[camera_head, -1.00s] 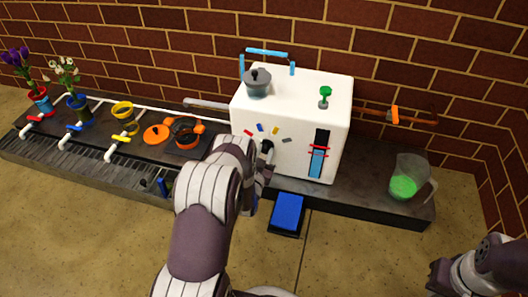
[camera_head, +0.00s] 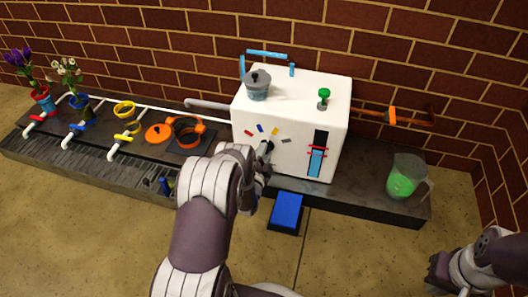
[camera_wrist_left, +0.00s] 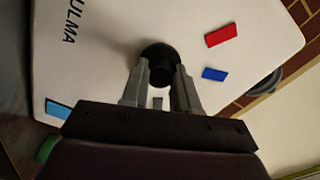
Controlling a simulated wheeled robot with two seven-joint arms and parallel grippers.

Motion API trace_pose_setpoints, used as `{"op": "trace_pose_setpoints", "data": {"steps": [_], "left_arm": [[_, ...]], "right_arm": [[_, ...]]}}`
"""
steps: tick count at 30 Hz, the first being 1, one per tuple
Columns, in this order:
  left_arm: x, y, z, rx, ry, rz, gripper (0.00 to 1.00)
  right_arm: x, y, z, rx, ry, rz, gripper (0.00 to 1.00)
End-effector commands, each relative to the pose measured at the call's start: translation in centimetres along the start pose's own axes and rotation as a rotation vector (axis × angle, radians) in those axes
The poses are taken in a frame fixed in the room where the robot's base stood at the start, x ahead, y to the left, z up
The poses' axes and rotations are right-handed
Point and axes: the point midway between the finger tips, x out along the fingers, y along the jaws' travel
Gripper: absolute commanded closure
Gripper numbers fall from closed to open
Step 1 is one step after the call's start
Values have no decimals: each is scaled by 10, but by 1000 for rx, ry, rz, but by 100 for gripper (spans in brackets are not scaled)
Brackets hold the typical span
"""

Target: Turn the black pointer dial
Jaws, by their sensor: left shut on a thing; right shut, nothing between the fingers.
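The black pointer dial (camera_head: 268,147) is on the front of the white box (camera_head: 255,112), partly hidden by my left gripper in the head view. In the left wrist view the round black dial (camera_wrist_left: 158,52) sits between the fingertips of my left gripper (camera_wrist_left: 160,78), which is shut on it. Which way the pointer faces cannot be told. Coloured marks lie around the dial: red (camera_head: 250,133), blue (camera_head: 260,128), yellow (camera_head: 275,131) and grey (camera_head: 286,140). My right gripper (camera_head: 436,272) is at the lower right, shut and empty, away from the box.
A grey pot (camera_head: 257,88) and a green knob (camera_head: 323,95) are on top of the box. A blue pad (camera_head: 287,209) is on the floor in front. A jug with green liquid (camera_head: 402,182) stands at right. Orange pans, coloured taps and flowers line the left shelf.

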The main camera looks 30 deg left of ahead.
Motion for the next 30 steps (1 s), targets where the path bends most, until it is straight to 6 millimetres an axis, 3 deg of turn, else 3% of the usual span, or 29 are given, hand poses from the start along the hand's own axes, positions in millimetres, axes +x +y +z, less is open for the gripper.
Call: {"op": "trace_pose_setpoints", "data": {"steps": [18, 30], "left_arm": [[0, -1, 0, 574, 0, 0, 100], [0, 0, 0, 838, 0, 1, 100]], "right_arm": [[-13, 0, -2, 0, 0, 0, 100], [-17, 0, -2, 0, 0, 0, 100]]}}
